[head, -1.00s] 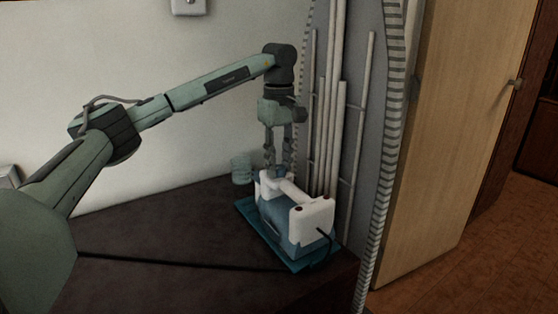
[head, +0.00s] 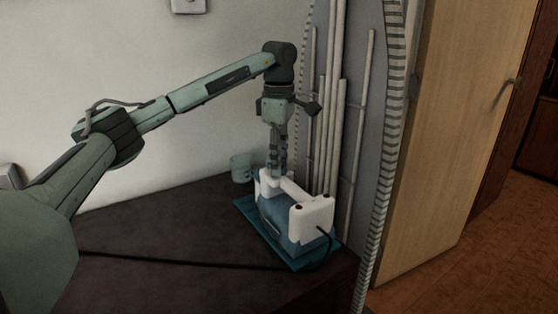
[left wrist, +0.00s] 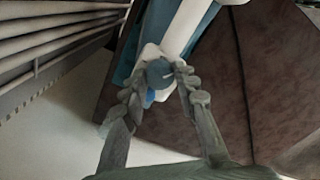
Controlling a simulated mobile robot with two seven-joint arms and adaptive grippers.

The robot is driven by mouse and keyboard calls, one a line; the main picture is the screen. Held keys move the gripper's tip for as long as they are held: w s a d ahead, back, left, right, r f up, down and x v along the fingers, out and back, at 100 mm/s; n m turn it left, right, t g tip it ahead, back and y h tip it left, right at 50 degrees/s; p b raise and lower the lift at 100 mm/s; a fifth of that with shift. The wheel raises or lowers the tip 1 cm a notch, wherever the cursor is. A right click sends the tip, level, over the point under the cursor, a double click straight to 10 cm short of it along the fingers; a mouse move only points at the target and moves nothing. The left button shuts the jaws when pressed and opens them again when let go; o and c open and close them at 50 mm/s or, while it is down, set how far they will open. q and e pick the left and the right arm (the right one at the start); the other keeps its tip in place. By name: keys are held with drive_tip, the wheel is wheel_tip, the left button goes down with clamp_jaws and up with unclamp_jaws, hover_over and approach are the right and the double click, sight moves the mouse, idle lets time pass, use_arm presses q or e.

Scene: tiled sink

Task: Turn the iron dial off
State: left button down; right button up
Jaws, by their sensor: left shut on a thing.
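The iron (head: 283,224) is blue and white and stands on a blue base (head: 247,210) on the dark counter. My left gripper (head: 275,168) points straight down at the back end of the iron. In the left wrist view the round blue-grey dial (left wrist: 159,72) sits between the two fingertips of my left gripper (left wrist: 158,83), which are closed on it. In the head view the fingers hide the dial. My right gripper is not in view.
A glass (head: 241,168) stands on the counter (head: 165,225) just left of the iron. A grey panel with white vertical pipes (head: 332,130) rises close behind and right of it. A black cord (head: 328,248) hangs at the iron's front. The counter's left part is clear.

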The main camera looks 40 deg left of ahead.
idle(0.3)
use_arm(q)
drive_tip(key=c, duration=1.2)
unclamp_jaws()
drive_tip(key=shift+o, duration=0.2)
drive_tip(key=shift+r, duration=0.15)
wheel_tip(320, 180, up, 12)
